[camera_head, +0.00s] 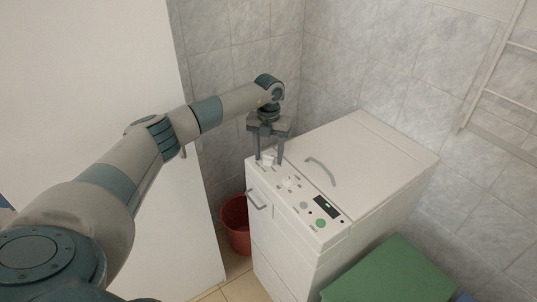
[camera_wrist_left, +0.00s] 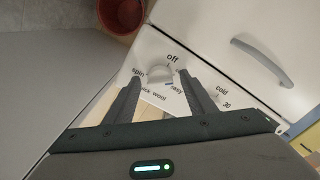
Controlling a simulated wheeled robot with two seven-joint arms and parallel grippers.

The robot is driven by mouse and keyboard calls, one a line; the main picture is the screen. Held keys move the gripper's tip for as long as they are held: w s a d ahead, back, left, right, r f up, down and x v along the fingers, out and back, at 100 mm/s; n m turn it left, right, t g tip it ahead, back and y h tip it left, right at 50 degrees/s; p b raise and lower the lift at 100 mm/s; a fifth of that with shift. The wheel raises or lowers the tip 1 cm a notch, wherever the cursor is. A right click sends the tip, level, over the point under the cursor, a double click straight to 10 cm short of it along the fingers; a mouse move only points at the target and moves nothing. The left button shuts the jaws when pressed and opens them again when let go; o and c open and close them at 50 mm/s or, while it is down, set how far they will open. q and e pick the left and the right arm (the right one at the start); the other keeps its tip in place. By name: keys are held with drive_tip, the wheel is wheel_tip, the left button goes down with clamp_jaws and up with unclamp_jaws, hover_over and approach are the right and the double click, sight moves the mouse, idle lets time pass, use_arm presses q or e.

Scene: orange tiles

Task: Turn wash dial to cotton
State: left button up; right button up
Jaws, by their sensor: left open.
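The white washing machine (camera_head: 375,165) has a slanted control panel along its front top edge. The wash dial (camera_head: 267,159) is a white knob at the panel's left end; it also shows in the left wrist view (camera_wrist_left: 158,73). Printed words around it read "off", "spin", "easy" and "wool"; I cannot read "cotton", and the setting is unclear. My left gripper (camera_head: 269,163) points down at the dial. It is open, with one finger on each side of the dial (camera_wrist_left: 158,79); I cannot tell whether they touch it. My right gripper is out of view.
A second knob (camera_head: 288,182), a dark display (camera_head: 326,206) and a green button (camera_head: 320,223) are further right on the panel. A grey handle (camera_head: 321,170) is on the lid. A red bucket (camera_head: 236,226) stands left of the machine, a green box (camera_head: 392,272) at right.

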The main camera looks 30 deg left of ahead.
use_arm(q)
wheel_tip(320, 180, up, 8)
drive_tip(key=b, duration=0.2)
drive_tip(key=shift+r+b, duration=0.2)
drive_tip(key=shift+b, duration=0.15)
wheel_tip(320, 180, up, 7)
drive_tip(key=b, duration=0.2)
hover_over(269, 155)
drive_tip(key=shift+r, duration=0.95)
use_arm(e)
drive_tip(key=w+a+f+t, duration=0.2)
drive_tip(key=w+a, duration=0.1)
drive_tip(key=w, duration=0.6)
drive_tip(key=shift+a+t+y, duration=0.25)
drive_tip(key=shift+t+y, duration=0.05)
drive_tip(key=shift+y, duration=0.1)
use_arm(q)
drive_tip(key=shift+s+a+f, duration=0.1)
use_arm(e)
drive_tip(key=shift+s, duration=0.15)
